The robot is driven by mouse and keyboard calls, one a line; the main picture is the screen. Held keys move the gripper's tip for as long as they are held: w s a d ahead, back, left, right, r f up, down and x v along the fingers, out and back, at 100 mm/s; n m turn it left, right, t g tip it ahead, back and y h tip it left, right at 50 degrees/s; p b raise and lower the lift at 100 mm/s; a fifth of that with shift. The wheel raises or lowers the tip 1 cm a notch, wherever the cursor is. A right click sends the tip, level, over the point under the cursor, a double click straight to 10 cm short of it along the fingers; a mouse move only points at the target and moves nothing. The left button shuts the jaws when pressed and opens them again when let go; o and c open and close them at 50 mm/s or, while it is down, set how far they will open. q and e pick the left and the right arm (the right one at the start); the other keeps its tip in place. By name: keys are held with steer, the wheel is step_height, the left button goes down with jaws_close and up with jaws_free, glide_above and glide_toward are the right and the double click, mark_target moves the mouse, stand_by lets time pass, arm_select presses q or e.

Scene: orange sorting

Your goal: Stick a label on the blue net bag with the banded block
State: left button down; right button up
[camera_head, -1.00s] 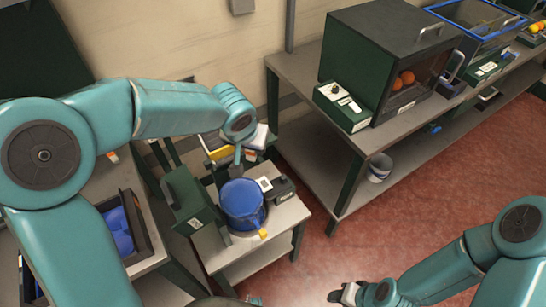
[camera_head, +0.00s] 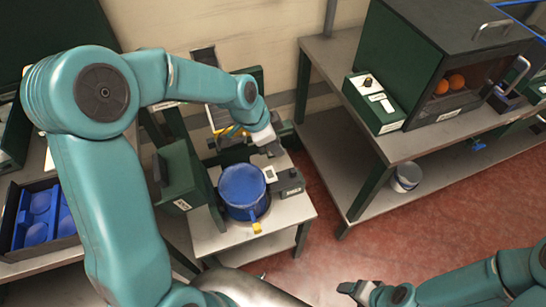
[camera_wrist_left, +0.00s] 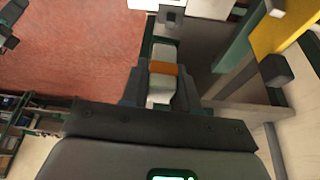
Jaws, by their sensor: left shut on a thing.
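The blue net bag (camera_head: 243,190) stands upright on a small grey table in the head view, with a yellow tag (camera_head: 257,227) at its front. My left gripper (camera_head: 272,147) is behind and to the right of the bag, apart from it. In the left wrist view my left gripper (camera_wrist_left: 160,88) is shut on the banded block (camera_wrist_left: 162,68), a pale block with an orange band. The block is hard to make out in the head view. A white label (camera_head: 270,174) shows at a dark device (camera_head: 289,182) beside the bag. My right gripper (camera_head: 358,288) is low, over the red floor; its opening is unclear.
A green panel (camera_head: 181,180) stands left of the bag. A yellow item (camera_head: 228,131) is behind it. A bench (camera_head: 340,140) at right carries a dark cabinet with oranges (camera_head: 449,84) and a green control box (camera_head: 375,103). A bucket (camera_head: 406,177) stands on its lower shelf.

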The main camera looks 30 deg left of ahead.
mark_target(270, 156)
arm_select(q)
steer(key=f+m, duration=0.1)
steer(key=f+m+b, duration=0.1)
steer(key=f+m+g+b, duration=0.1)
steer(key=f+m, duration=0.1)
steer(key=shift+s+a+h, duration=0.35)
steer(key=shift+a+h, duration=0.05)
steer(key=shift+w+a+f+m+g, duration=0.1)
steer(key=shift+w+f+m+g, duration=0.1)
steer(key=shift+w+m+g, duration=0.15)
steer(key=shift+s+f+b, duration=0.25)
steer(key=shift+s+b, duration=0.1)
steer(key=shift+s, duration=0.2)
steer(key=f, duration=0.1)
steer(key=f+b, duration=0.1)
steer(key=f, duration=0.1)
steer(key=shift+w, duration=0.35)
steer(key=shift+s+f+b, duration=0.25)
steer(key=shift+f+b, duration=0.4)
steer(key=shift+b, duration=0.05)
steer(key=shift+w+f, duration=0.2)
steer(key=shift+f, duration=0.3)
steer(key=shift+r, duration=0.1)
steer(key=shift+s, duration=0.15)
